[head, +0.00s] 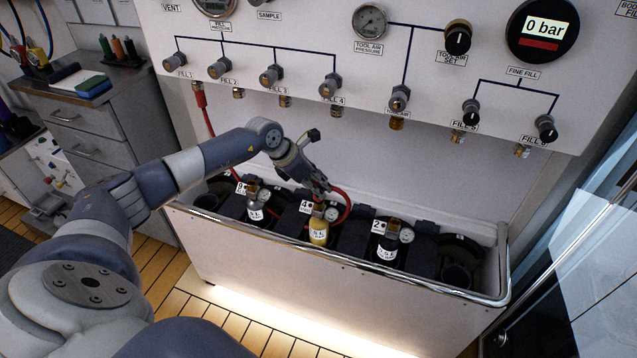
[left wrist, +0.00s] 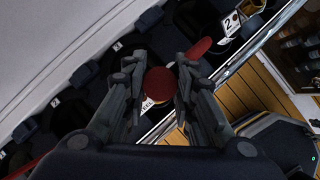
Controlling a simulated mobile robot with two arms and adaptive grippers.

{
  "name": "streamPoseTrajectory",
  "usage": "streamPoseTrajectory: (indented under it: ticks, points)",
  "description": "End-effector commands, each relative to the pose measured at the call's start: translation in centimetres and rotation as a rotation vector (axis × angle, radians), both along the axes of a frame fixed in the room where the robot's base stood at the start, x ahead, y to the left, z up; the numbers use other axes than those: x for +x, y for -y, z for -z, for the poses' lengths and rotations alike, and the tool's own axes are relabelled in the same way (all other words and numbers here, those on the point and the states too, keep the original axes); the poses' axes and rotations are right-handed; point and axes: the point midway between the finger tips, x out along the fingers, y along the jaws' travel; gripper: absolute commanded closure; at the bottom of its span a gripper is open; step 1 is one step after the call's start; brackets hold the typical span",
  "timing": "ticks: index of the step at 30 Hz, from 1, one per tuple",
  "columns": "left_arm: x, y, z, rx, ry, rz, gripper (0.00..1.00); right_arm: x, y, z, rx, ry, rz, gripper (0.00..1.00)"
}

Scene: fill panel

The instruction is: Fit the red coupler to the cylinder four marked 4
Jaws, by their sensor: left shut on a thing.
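My left gripper (head: 317,188) is over the trough, directly above the yellow cylinder (head: 318,232) beside the tag marked 4 (head: 305,207). In the left wrist view, the red coupler (left wrist: 160,84) is between the fingers, and the gripper is shut on it. Its red hose (head: 346,207) loops to the right of the gripper; part of it also shows in the left wrist view (left wrist: 198,47). The coupler is at the top of the yellow cylinder, but the gripper hides the joint. I cannot tell whether they touch. My right gripper is not in view.
A grey cylinder (head: 255,208) stands to the left and a dark cylinder with tag 2 (head: 386,250) to the right, each with a gauge. The trough's metal rim (head: 350,268) runs along the front. The fill panel (head: 430,60) with knobs and fittings rises behind.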

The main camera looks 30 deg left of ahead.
Motion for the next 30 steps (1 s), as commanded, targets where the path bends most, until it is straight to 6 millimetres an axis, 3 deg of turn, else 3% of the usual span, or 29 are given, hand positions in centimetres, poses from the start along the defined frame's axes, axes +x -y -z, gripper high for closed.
streamPoseTrajectory:
  ticks: [17,18,21,28,30]
  points:
    - [0.0,0.0,1.6,0.0,0.0,0.0,1.0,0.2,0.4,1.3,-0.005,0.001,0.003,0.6]
    - [0.0,0.0,1.6,0.0,0.0,0.0,0.73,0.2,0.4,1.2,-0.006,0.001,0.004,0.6]
    - [0.0,0.0,1.5,0.0,0.0,0.0,0.52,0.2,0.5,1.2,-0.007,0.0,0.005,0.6]
    - [0.0,0.0,1.5,0.0,0.0,0.0,0.52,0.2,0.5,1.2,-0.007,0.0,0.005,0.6]
    - [0.0,0.0,1.5,0.001,-0.001,0.0,0.52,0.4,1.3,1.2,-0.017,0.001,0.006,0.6]
